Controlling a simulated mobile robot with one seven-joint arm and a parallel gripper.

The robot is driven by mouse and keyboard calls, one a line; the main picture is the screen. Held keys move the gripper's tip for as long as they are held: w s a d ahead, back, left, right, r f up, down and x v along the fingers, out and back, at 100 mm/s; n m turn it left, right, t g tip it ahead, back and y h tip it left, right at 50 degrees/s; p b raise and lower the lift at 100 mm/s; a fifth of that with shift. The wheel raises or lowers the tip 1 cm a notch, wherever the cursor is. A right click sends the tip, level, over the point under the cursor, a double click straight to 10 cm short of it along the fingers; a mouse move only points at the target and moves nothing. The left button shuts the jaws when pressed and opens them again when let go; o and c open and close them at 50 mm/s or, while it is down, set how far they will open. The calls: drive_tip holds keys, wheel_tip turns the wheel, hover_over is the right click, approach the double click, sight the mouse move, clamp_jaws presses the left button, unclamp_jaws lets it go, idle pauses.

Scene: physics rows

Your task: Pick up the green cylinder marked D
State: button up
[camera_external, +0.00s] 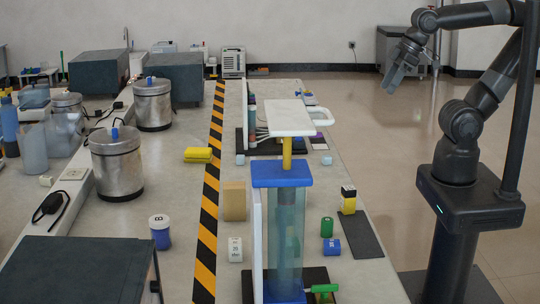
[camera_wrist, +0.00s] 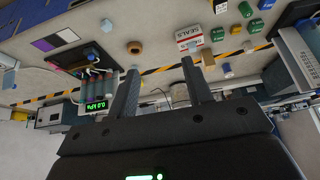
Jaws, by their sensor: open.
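A small green cylinder (camera_external: 327,228) stands upright on the table near its right edge, just behind a blue block (camera_external: 331,248). I cannot read a letter on it in the external view. In the wrist view several small green pieces show at the upper right, among them one green piece (camera_wrist: 255,26) and another green piece (camera_wrist: 217,35). Their marks are too small to read, so I cannot tell which is D. My gripper (camera_external: 390,84) is raised past the table's right side, far from the green cylinder. In the wrist view my gripper (camera_wrist: 160,66) is open with nothing between its fingers.
A tall clear column with a blue top (camera_external: 282,173) stands left of the green cylinder. A brown block (camera_external: 234,201) and a white block (camera_external: 235,249) stand farther left.

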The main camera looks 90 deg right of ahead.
drive_tip(key=shift+o, duration=0.7)
drive_tip(key=m+g, duration=0.5)
drive_tip(key=g, duration=0.1)
hover_over(327, 219)
drive_tip(key=f, duration=2.1)
drive_tip(key=shift+s+a+f, duration=0.15)
drive_tip(key=shift+s+a, duration=0.05)
drive_tip(key=shift+s, duration=0.2)
drive_tip(key=shift+w+d+f, duration=0.1)
drive_tip(key=shift+w+f, duration=0.1)
drive_tip(key=shift+f, duration=1.25)
drive_tip(key=shift+w+d+f, duration=0.1)
drive_tip(key=shift+w+f, duration=0.1)
drive_tip(key=shift+f, duration=1.2)
drive_tip(key=shift+c, duration=0.5)
